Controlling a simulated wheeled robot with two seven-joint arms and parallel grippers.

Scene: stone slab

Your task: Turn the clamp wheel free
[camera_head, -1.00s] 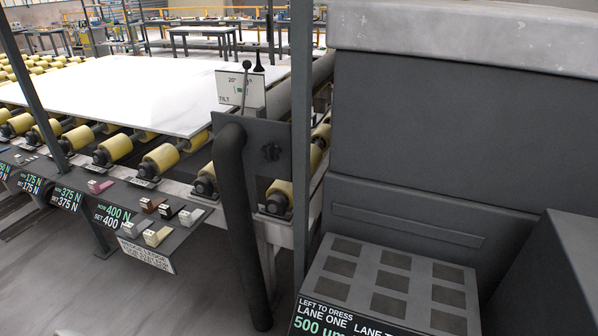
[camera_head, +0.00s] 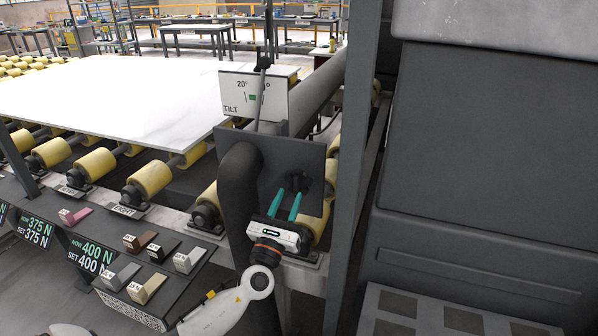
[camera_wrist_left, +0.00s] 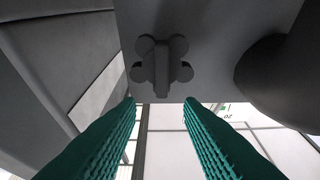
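The clamp wheel is a dark lobed knob (camera_head: 304,184) on the face of a dark upright plate (camera_head: 300,150), below the TILT sign. In the left wrist view the wheel (camera_wrist_left: 162,62) shows its rounded lobes and a raised central bar. My left gripper (camera_head: 289,190) has teal fingers pointing at the wheel, partly overlapping it in the head view. In the left wrist view its ribbed fingers (camera_wrist_left: 159,102) are spread apart and empty, with the wheel just beyond the tips; I see no clear contact. My right gripper is not in view.
A thick dark pipe (camera_head: 240,190) stands just left of the wheel, and a grey post (camera_head: 352,170) rises to its right. A white slab (camera_head: 110,95) lies on yellow rollers. A ledge with several small blocks (camera_head: 186,262) is at lower left.

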